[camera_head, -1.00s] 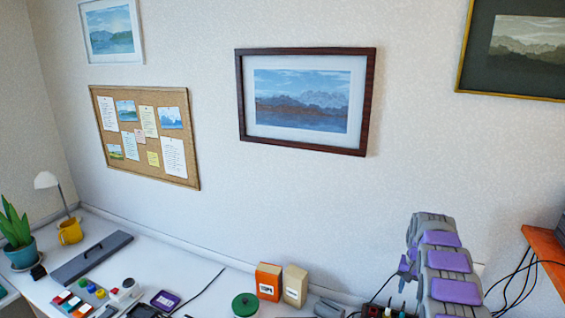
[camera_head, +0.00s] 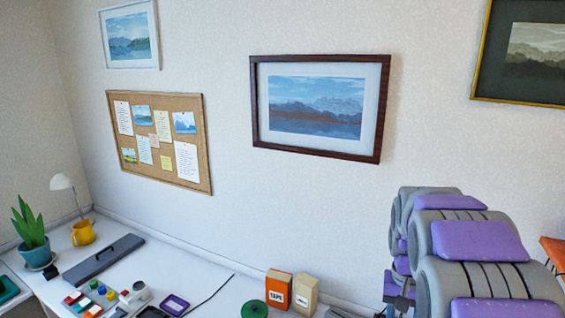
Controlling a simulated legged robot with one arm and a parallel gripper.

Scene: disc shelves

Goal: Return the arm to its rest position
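My arm (camera_head: 468,240), grey with purple panels, rises at the lower right of the head view, in front of the wall and the right part of the desk. Its segments look folded close together and near the camera. No gripper fingers can be made out, so I cannot see whether the gripper holds anything.
The white desk (camera_head: 190,268) runs along the wall at lower left. An orange shelf (camera_head: 553,248) is at far right.

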